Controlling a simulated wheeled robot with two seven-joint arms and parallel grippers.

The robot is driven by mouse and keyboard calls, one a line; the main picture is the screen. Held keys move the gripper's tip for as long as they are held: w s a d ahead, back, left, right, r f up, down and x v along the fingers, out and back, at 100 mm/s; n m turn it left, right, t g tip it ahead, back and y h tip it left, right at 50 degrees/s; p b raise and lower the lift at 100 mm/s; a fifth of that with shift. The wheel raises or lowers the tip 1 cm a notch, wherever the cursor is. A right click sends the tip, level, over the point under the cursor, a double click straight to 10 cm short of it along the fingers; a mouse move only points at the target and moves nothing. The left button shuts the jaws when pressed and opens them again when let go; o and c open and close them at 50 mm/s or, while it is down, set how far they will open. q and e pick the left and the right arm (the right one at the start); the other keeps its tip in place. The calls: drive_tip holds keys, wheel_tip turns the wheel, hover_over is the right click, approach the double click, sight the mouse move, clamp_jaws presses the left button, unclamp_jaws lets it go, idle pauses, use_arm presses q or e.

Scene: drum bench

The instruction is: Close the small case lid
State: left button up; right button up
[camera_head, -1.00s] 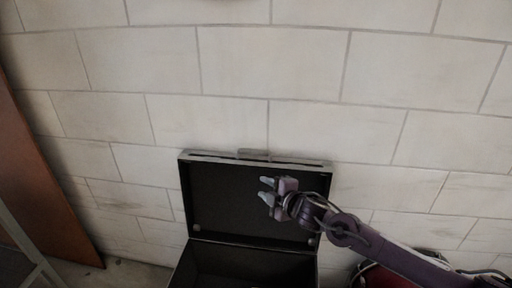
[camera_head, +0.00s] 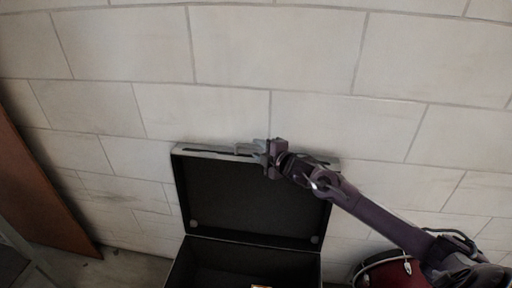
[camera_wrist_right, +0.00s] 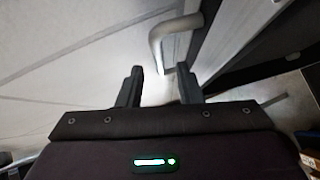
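The small black case stands open against the wall. Its lid (camera_head: 250,200) is raised upright and its base (camera_head: 190,265) lies below, partly cut off by the frame bottom. A grey handle (camera_head: 243,148) sits on the lid's top edge. My right gripper (camera_head: 258,153) is at that top edge, just right of the handle's middle, and hides part of it. In the right wrist view my right gripper (camera_wrist_right: 160,82) has its fingers apart with nothing between them. The handle (camera_wrist_right: 168,38) and the lid's edge (camera_wrist_right: 235,35) show just beyond the fingertips. My left gripper is out of view.
A pale block wall (camera_head: 320,60) stands right behind the lid. A red drum (camera_head: 390,272) is at the lower right, under my right arm. A brown panel (camera_head: 40,200) leans at the left. A small orange item (camera_head: 261,286) shows at the bottom edge.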

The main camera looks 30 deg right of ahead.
drive_tip(key=shift+w+f, duration=0.1)
drive_tip(key=shift+w, duration=0.5)
drive_tip(key=shift+w+a+f, duration=0.15)
drive_tip(key=shift+w, duration=0.2)
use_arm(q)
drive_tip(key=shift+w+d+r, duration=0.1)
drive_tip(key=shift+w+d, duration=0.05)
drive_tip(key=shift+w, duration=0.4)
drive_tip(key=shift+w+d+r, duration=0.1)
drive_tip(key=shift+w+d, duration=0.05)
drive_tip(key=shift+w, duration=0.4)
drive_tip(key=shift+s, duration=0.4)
use_arm(e)
clamp_jaws()
